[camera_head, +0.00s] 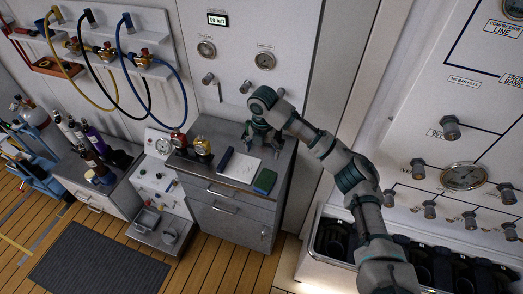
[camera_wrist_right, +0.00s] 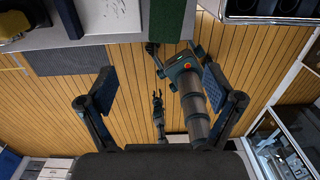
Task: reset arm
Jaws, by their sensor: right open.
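My right arm reaches in from the lower right in the head view. Its gripper (camera_head: 262,138) hangs over the grey cabinet (camera_head: 232,217), pointing down near the wall behind it. In the right wrist view the two fingers of this gripper (camera_wrist_right: 160,90) are wide apart, with nothing held between them. Past them the wrist view shows the wooden floor and dark links of my own body. A small claw-like shape (camera_wrist_right: 157,103) there looks like my left gripper, but it is too small to read. The left arm does not show in the head view.
On the cabinet top lie a white sheet (camera_head: 241,168), a dark blue bar (camera_head: 226,160), a green block (camera_head: 265,181) and a yellow-topped fitting (camera_head: 203,147). A gauge panel (camera_head: 463,177) stands right, above a rack of dark slots (camera_head: 433,262). A dark mat (camera_head: 98,262) lies on the floor.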

